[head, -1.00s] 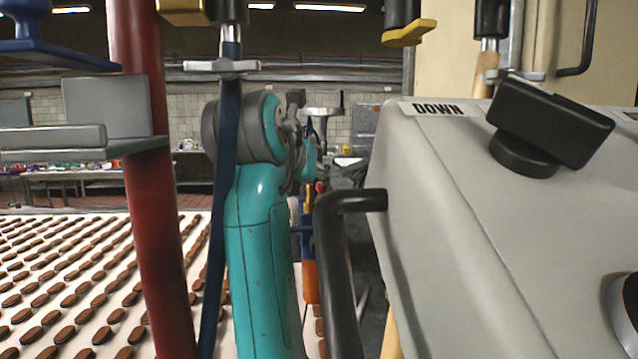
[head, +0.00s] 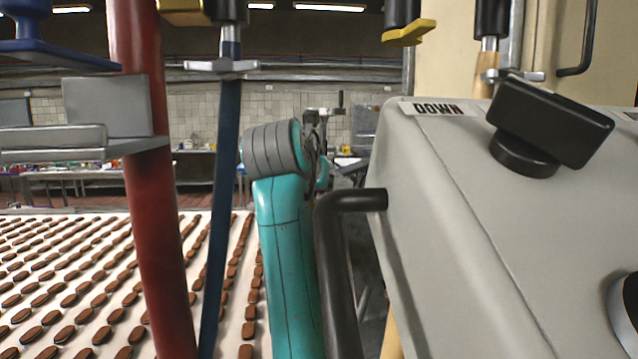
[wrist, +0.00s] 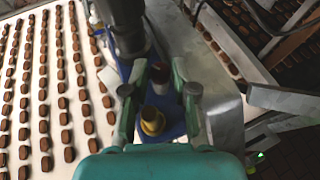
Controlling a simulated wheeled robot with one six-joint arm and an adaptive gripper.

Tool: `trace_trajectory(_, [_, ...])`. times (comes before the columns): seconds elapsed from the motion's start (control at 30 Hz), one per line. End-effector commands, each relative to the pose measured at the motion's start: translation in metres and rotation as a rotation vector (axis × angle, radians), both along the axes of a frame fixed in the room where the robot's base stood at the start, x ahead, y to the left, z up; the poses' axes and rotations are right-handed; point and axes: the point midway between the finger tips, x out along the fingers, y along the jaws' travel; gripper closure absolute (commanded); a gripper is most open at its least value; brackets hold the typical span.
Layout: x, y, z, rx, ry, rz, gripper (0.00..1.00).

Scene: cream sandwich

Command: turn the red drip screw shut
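In the wrist view my gripper (wrist: 159,92) is open, its two fingers spread well apart. Between and beyond the fingers is a small dark red piece (wrist: 159,73), which may be the red drip screw; it is dim and small. A brass-yellow knob (wrist: 152,121) shows nearer, between the finger bases, above a blue part (wrist: 172,128). I see no finger contact with the red piece, but depth is hard to judge. In the head view my teal arm stands in the middle, and the screw cannot be made out there.
A grey machine housing (head: 440,200) marked DOWN, with a black knob (head: 548,125) and a dark bent handle (head: 335,270), stands close right of my arm. A red post (head: 150,200) and a blue strap (head: 226,180) stand left. Brown biscuits cover the white belt (head: 210,335).

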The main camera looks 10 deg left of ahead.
Motion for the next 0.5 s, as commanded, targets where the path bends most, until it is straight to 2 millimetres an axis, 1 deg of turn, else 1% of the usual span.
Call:
trace_trajectory(0.03, [-0.0001, 0.0001, 0.0, 0.0, 0.0, 0.0, 0.93])
trace_trajectory(0.07, [-0.0001, 0.0001, 0.0, 0.0, 0.0, 0.0, 1.0])
trace_trajectory(0.27, [-0.0001, 0.0007, -0.0001, 0.0, 0.001, -0.006, 1.0])
trace_trajectory(0.37, [0.0003, 0.0027, -0.0008, 0.0, 0.004, -0.043, 1.0])
trace_trajectory(0.5, [0.0006, 0.0046, -0.0004, -0.001, 0.004, -0.138, 1.0])
